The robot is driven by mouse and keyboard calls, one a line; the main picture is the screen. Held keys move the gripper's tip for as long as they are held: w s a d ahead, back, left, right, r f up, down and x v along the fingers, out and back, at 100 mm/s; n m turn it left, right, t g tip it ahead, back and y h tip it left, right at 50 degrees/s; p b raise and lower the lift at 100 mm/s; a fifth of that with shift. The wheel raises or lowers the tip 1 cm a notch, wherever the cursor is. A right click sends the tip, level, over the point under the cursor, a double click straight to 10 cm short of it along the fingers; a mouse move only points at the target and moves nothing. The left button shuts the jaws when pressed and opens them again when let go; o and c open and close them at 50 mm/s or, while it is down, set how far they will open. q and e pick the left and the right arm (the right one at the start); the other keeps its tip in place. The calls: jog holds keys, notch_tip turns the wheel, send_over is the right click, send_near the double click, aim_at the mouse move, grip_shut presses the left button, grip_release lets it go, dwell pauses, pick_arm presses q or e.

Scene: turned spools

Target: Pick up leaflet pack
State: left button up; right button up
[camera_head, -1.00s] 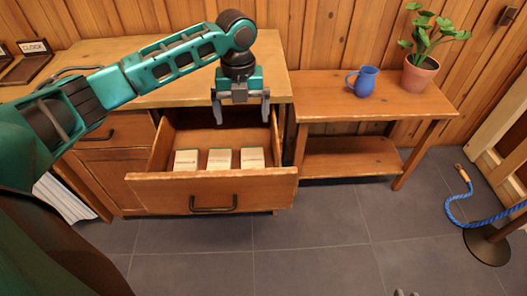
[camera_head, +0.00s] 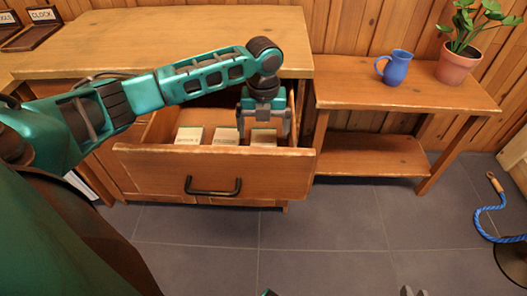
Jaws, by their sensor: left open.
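Three small white packs stand in a row in the open drawer: a left pack (camera_head: 189,136), a middle pack (camera_head: 226,136) and a right pack (camera_head: 263,138). Their labels are too small to read, so I cannot tell which is the leaflet pack. My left gripper (camera_head: 264,129) is open and points down into the drawer at the right pack. Its fingers appear on either side of that pack; contact cannot be told. Grey tips at the bottom edge look like my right gripper (camera_head: 413,292); the rest is out of frame.
The drawer (camera_head: 215,172) is pulled out from the wooden cabinet, its walls around the packs. A side table (camera_head: 420,97) on the right holds a blue jug (camera_head: 395,68) and a potted plant (camera_head: 457,65). A blue rope (camera_head: 483,215) hangs at far right.

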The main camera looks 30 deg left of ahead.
aim_at(263, 144)
pick_arm(q)
notch_tip(263, 144, down, 6)
jog(key=shift+r+b, duration=0.1)
jog(key=shift+b, duration=1)
jog(key=c, duration=1.1)
notch_tip(263, 144, up, 20)
jog(key=p, duration=0.6)
jog(key=shift+r, duration=0.1)
jog(key=shift+c, duration=0.2)
